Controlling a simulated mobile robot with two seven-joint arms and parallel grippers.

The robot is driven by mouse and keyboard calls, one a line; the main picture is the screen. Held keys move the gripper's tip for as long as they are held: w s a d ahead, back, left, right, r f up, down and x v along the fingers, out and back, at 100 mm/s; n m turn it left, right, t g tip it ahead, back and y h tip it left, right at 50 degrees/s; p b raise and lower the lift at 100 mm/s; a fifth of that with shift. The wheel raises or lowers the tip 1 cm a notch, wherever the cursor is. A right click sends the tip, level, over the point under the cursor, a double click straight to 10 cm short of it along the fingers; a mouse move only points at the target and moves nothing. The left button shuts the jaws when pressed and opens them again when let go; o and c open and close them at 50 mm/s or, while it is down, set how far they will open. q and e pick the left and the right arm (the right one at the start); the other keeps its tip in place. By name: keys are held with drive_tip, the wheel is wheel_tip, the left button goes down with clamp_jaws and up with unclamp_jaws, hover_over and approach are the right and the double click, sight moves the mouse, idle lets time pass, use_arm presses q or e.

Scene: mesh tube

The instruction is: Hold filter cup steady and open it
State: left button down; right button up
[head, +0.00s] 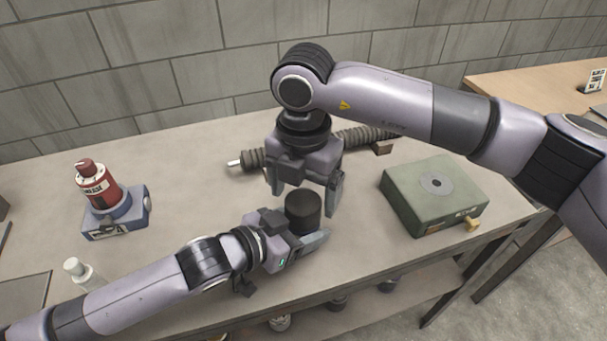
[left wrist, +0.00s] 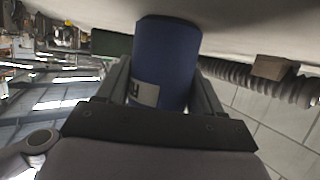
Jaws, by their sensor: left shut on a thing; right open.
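The filter cup (head: 303,211) stands upright near the front of the table, with a dark round top showing in the head view. In the left wrist view the cup (left wrist: 166,62) shows a blue side with a pale label. My left gripper (head: 300,229) is shut on the cup, one finger on each side; its fingers also show in the left wrist view (left wrist: 160,88). My right gripper (head: 304,192) is open and points down just above the cup, its fingers to either side of the cup's top. Whether they touch it I cannot tell.
A ribbed hose (head: 355,138) lies behind the grippers. A green box (head: 425,205) with a brass fitting is at the right. A red bottle (head: 96,186) on a blue base (head: 118,222) and a white bottle (head: 77,270) are at the left. Mid-left table is clear.

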sight(304, 202)
drive_tip(key=shift+f, duration=1.8)
drive_tip(key=c, duration=1.1)
use_arm(q)
drive_tip(key=shift+w+a, duration=0.1)
use_arm(e)
drive_tip(key=shift+d+n, duration=0.1)
drive_tip(key=shift+n, duration=1.5)
drive_tip(key=o, duration=1)
drive_tip(key=shift+c, duration=0.2)
drive_tip(key=shift+o, duration=1.1)
